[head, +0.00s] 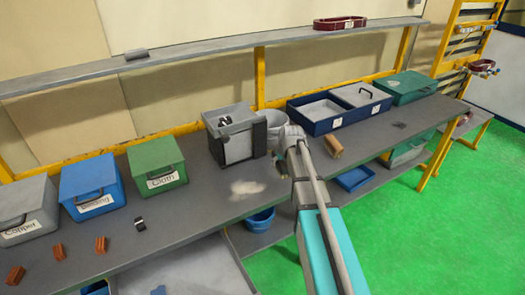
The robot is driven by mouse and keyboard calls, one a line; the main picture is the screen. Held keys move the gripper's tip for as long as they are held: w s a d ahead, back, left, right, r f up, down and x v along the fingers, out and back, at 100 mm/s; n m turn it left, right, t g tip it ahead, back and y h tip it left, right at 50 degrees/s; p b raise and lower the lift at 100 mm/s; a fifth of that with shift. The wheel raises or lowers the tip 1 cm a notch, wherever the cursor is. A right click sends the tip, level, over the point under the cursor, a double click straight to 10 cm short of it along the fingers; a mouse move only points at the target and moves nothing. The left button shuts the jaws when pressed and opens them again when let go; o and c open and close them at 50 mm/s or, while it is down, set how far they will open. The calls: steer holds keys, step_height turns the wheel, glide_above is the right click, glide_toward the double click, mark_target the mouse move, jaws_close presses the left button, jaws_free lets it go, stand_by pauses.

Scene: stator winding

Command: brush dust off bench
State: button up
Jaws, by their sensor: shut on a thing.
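Pale dust (247,188) lies in a patch on the dark grey bench (190,208), near its front edge. Part of the bench is hidden behind my arm.
Grey (28,210), blue (93,184) and green (157,164) labelled boxes stand on the left. Several small brown blocks and a black clip (139,224) lie in front. A blue tray (340,105) and green case (405,87) stand right. A shelf (200,52) runs above.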

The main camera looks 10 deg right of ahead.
steer(key=shift+w+a, duration=0.15)
steer(key=shift+w, duration=0.3)
steer(key=shift+w, duration=0.1)
steer(key=shift+w+a, duration=0.1)
steer(key=shift+a, duration=0.05)
steer(key=w+a+n+y, duration=0.1)
steer(key=w+a+n, duration=0.2)
steer(key=a, duration=0.4)
steer(key=shift+w+n, duration=0.3)
steer(key=shift+w, duration=0.25)
steer(key=shift+a+f, duration=0.1)
step_height(320, 180, down, 6)
steer(key=b, duration=0.6)
steer(key=shift+f+b, duration=0.9)
steer(key=shift+b, duration=0.15)
stand_by(0.8)
